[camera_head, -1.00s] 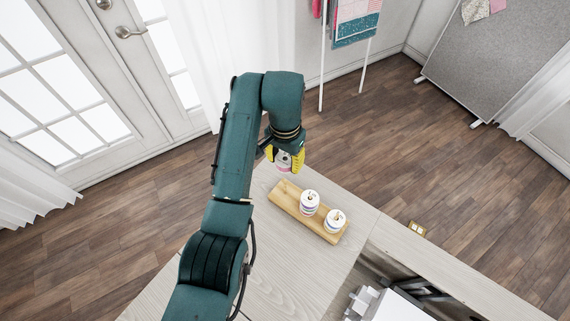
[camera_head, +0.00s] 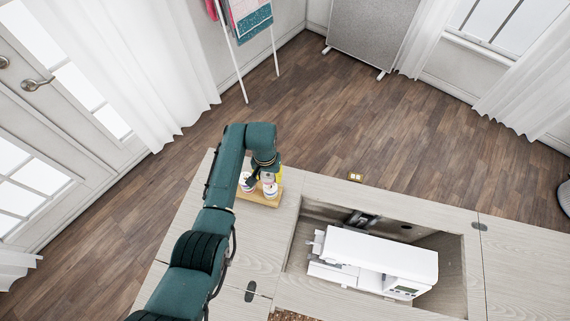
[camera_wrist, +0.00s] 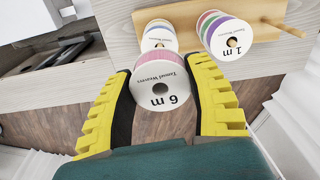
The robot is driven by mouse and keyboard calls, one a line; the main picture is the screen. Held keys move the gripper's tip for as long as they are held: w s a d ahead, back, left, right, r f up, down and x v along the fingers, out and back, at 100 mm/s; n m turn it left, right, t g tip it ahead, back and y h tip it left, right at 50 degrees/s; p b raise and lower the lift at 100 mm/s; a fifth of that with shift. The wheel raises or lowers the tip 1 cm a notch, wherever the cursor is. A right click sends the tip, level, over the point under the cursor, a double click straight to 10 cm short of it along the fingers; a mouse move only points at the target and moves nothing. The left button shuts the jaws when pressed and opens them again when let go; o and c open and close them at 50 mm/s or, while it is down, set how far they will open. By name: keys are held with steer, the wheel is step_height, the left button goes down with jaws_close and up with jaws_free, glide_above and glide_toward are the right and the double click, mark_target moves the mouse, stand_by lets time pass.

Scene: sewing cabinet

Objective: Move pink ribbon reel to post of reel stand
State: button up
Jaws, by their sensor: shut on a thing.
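My gripper (camera_head: 266,174) is shut on the reel marked "6 m" (camera_wrist: 160,90), seen between its yellow fingers in the wrist view. The wooden reel stand (camera_wrist: 262,10) lies on the cabinet top, also in the head view (camera_head: 260,201). The held reel appears apart from the stand.
The cabinet top (camera_head: 330,187) has an open recess holding a white sewing machine (camera_head: 375,262), right of the stand. Wooden floor (camera_head: 330,110) lies beyond the edge. A small brass-coloured fitting (camera_head: 356,176) shows at the far edge.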

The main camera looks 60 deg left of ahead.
steer(key=shift+d+f, duration=0.1)
steer(key=shift+f, duration=0.15)
steer(key=shift+f+b, duration=0.4)
steer(key=shift+b, duration=0.15)
steer(key=shift+f+b, duration=0.5)
steer(key=shift+b, duration=0.05)
steer(key=shift+r+p, duration=0.3)
steer(key=shift+f+b, duration=0.55)
steer(key=shift+f, duration=0.2)
steer(key=shift+f, duration=0.3)
steer(key=shift+f+b, duration=0.35)
steer(key=shift+b, duration=0.1)
steer(key=shift+f+b, duration=0.65)
steer(key=shift+f, duration=0.15)
